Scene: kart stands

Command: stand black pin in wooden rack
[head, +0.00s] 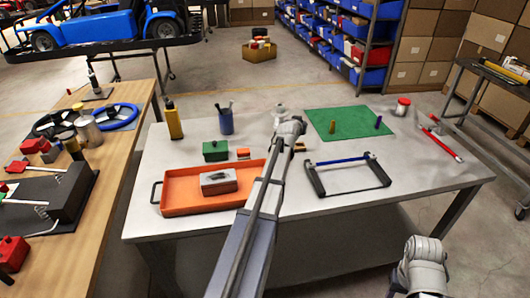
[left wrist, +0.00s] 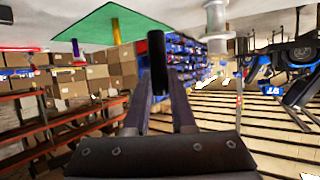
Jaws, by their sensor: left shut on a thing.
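My left gripper (left wrist: 158,100) is shut on the black pin (left wrist: 157,62), which stands up between the two fingers in the left wrist view. In the head view my left gripper (head: 289,128) is over the middle of the grey table, and the pin cannot be made out there. A small tan piece (head: 299,145) beside the gripper may be part of the wooden rack; my arm hides what lies behind it. My right arm shows at the lower right, in front of the table; its fingers cannot be made out.
A green mat (head: 349,122) bears a yellow pin (head: 332,126) and a purple pin (head: 378,121). An orange tray (head: 228,205) holds a grey block. A dark frame with a blue bar (head: 346,160) lies right of my arm. A blue cup (head: 226,122) stands behind. The table's front right is clear.

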